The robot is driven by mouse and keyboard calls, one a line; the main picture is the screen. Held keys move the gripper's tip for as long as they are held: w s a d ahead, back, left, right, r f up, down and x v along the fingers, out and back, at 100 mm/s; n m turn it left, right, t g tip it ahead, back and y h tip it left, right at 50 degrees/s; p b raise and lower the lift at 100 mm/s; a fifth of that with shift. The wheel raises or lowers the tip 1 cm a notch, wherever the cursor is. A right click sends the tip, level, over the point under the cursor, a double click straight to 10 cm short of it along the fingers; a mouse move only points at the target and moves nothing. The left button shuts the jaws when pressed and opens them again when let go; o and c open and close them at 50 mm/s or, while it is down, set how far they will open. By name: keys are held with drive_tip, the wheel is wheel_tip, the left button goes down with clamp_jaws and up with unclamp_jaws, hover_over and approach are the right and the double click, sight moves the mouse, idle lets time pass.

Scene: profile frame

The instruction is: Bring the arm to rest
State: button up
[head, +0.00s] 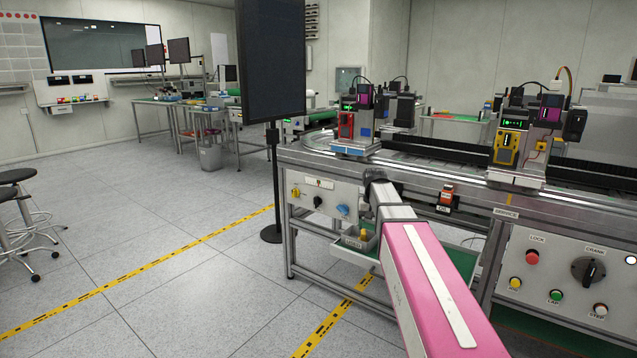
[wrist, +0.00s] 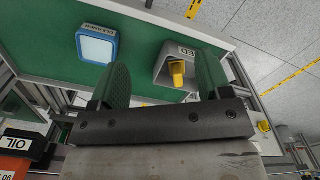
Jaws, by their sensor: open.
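My pink arm (head: 430,285) reaches from the bottom of the head view toward the front of the conveyor bench. My gripper (wrist: 162,68) shows in the wrist view with its two green fingers spread apart. Nothing sits between the fingers as a held object. Behind them are a green shelf and a grey bin (wrist: 163,68) holding a yellow piece (wrist: 177,74). I cannot tell how far the fingers are from these. In the head view the gripper itself is not clearly seen past the end of the arm.
The conveyor bench (head: 470,178) carries several machine stations. Its control panel (head: 560,275) has coloured buttons and a crank knob. A blue-framed white box (wrist: 97,46) sits on the green shelf. A black screen (head: 272,60) stands left of the bench. Open floor (head: 150,240) lies to the left.

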drive_tip(key=s+f+n, duration=0.1)
drive_tip(key=s+f, duration=2)
drive_tip(key=shift+s, duration=0.25)
idle(0.9)
